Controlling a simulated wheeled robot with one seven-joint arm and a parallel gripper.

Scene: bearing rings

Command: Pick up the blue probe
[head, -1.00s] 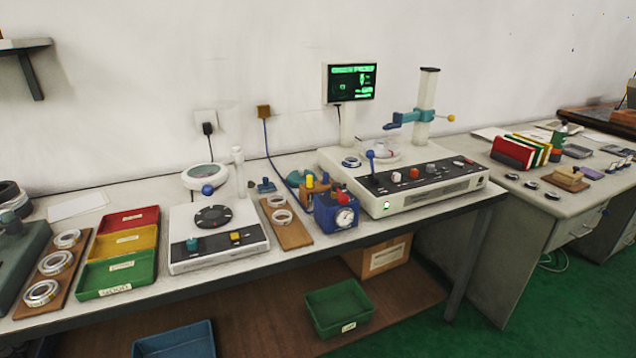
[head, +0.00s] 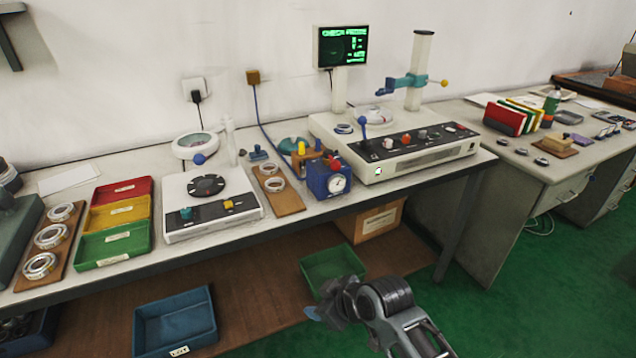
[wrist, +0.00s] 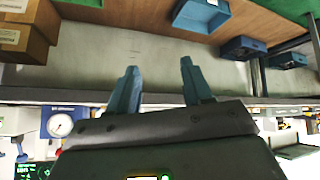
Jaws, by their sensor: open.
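A small wooden block (head: 306,160) on the bench holds a yellow-topped piece (head: 302,148), with a dark blue top (head: 326,153) beside it that may be the blue probe. It is small and partly crowded by the blue dial gauge box (head: 328,182). My gripper (head: 314,312) is low in front of the bench, in front of the green floor bin, well apart from the block. In the wrist view my gripper (wrist: 158,66) has its two blue-grey fingers spread with nothing between them. The block cannot be made out there.
The bench (head: 240,233) front edge lies between my gripper and the block. A wooden ring board (head: 290,205) and a white tester (head: 180,235) stand left of the gauge, a long white console (head: 420,160) right. A green bin (head: 315,262) and blue bin (head: 150,320) sit below.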

